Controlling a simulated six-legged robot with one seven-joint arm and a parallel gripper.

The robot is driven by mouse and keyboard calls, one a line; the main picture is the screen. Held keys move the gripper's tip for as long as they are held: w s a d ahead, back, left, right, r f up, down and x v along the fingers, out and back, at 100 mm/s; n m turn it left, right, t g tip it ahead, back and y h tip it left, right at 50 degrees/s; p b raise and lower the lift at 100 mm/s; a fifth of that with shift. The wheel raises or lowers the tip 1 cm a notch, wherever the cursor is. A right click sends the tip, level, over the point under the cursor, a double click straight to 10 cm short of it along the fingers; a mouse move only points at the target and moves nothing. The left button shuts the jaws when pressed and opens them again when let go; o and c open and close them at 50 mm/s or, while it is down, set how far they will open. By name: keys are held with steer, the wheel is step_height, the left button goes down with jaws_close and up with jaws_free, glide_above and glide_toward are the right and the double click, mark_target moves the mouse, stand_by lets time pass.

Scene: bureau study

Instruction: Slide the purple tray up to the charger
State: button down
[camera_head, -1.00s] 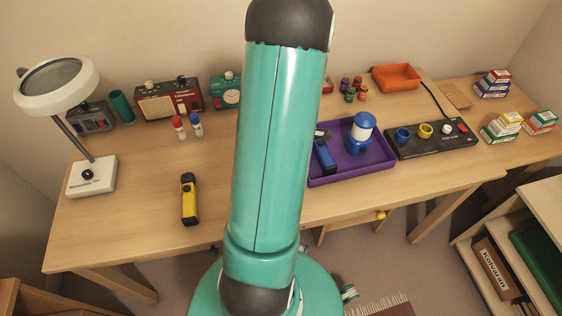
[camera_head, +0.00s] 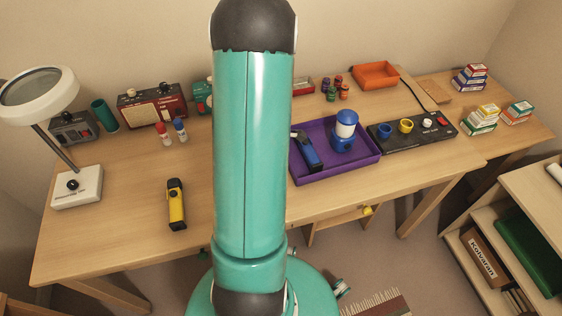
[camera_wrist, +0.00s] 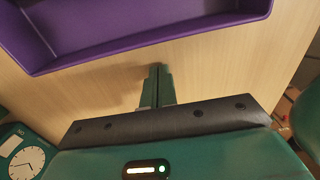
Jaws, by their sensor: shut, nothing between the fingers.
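The purple tray (camera_head: 330,171) lies on the desk, partly hidden on its left by my arm. A blue-and-black handheld device (camera_head: 307,152) and a blue-and-white lantern (camera_head: 344,131) stand in it. The black panel with blue and yellow cups (camera_head: 412,141), which looks like the charger, lies right of the tray. Their near edges look very close; I cannot tell whether they touch. My gripper (camera_wrist: 157,72) shows in the wrist view, shut and empty, just outside the tray's wall (camera_wrist: 150,40) with bare wood between. My arm hides it in the head view.
Small bottles (camera_head: 334,88) and an orange bin (camera_head: 376,75) stand behind the tray. A yellow device (camera_head: 176,204) and a magnifier lamp (camera_head: 77,187) are on the left. The desk's front left is mostly clear.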

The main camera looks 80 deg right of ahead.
steer(key=shift+w+a, duration=0.15)
steer(key=shift+w, duration=0.2)
step_height(320, 180, up, 10)
steer(key=w+a+r+m+t+h, duration=0.1)
steer(key=w+a+r, duration=0.65)
steer(key=w, duration=0.25)
steer(key=w+a+r+m+t+h, duration=0.1)
steer(key=w+a+r, duration=0.5)
steer(key=w+a, duration=0.35)
steer(key=a+r+m+t+y, duration=0.1)
steer(key=a+r, duration=0.3)
steer(key=a, duration=0.9)
steer(key=a+r+m+t+y, duration=0.1)
steer(key=a+r, duration=0.3)
steer(key=a, duration=0.9)
steer(key=shift+w+a+r+m+t, duration=0.2)
steer(key=shift+a+r+m+t, duration=0.15)
steer(key=shift+m+t, duration=0.5)
